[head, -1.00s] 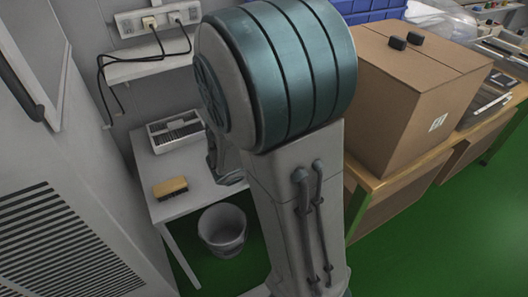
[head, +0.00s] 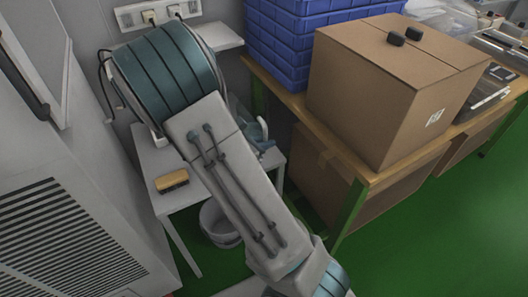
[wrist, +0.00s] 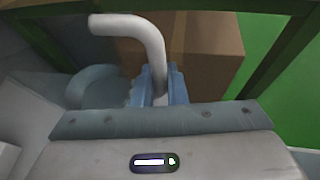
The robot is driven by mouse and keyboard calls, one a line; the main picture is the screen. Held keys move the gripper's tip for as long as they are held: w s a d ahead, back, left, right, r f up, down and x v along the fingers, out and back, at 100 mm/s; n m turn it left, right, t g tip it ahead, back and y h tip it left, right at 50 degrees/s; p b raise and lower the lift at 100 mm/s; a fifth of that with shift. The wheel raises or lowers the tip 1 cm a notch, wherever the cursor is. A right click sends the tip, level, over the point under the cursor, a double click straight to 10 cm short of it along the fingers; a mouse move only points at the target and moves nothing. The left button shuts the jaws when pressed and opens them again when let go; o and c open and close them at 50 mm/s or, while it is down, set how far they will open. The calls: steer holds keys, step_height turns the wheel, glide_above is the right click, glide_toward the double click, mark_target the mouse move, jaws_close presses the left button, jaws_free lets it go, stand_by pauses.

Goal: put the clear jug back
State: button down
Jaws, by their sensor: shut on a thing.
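My gripper (wrist: 158,88) is shut, with its two blue-grey fingers around a pale curved handle, which I take to be part of the clear jug (wrist: 150,38). The handle rises between the fingers and bends to the left. The jug's see-through body is hard to make out. In the head view my gripper (head: 262,146) is partly hidden behind my arm, over the right end of the small white table (head: 154,203). A small pale part of the held thing shows there beside it.
A yellow-brown brush or block (head: 172,180) lies on the white table, with a bin (head: 216,226) below. A wooden bench (head: 352,168) stands right, bearing a large cardboard box (head: 385,85) and stacked blue crates (head: 285,40). Green floor at the right is clear.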

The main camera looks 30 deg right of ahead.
steer(key=shift+f+b, duration=0.55)
steer(key=shift+f, duration=1.35)
steer(key=shift+f, duration=0.2)
steer(key=c, duration=1.5)
jaws_free()
steer(key=shift+o, duration=0.2)
steer(key=shift+r, duration=0.15)
